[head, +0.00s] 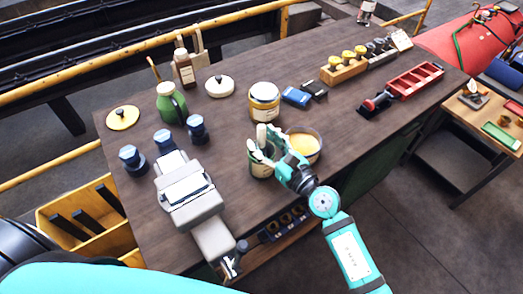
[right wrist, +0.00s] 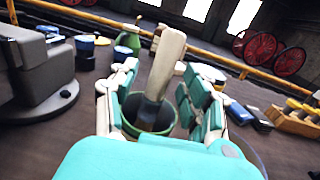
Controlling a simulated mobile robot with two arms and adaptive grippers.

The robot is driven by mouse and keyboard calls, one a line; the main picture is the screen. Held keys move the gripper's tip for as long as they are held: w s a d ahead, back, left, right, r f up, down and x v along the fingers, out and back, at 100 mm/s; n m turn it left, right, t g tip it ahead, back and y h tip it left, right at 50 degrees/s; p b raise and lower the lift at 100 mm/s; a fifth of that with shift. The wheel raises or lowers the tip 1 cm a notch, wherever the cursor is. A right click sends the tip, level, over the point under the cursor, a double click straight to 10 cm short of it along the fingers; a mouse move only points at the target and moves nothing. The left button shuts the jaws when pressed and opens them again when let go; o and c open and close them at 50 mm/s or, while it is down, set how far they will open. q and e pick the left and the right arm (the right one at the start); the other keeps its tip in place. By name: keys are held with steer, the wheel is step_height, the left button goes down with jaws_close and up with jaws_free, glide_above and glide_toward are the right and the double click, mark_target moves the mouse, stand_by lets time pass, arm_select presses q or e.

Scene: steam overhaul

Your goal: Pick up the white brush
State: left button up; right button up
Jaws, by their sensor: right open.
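The white brush shows as a pale cream, flat handle (right wrist: 167,62) standing tilted in a dark green pot (right wrist: 150,112) in the right wrist view. In the head view a pale upright piece of it (head: 261,135) shows among my fingers, above the pot (head: 259,167). My right gripper (head: 264,146) is open at the pot, with its fingers on either side of the handle. In the right wrist view the right gripper's fingers (right wrist: 157,85) stand apart with gaps to the handle. The brush's lower end is hidden in the pot. My left gripper is not in view.
A tub with yellow contents (head: 304,145) stands close right of the pot. A cream-labelled jar (head: 264,98) stands behind. A grey vise (head: 187,196) is at the left. Blue boxes (head: 296,96) and a red tray (head: 414,79) lie to the right. Bare wooden bench top (head: 232,125) shows between.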

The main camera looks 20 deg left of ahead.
steer(key=shift+w+a, duration=0.35)
steer(key=shift+a, duration=0.25)
steer(key=shift+d, duration=0.1)
steer(key=shift+c, duration=0.8)
jaws_close()
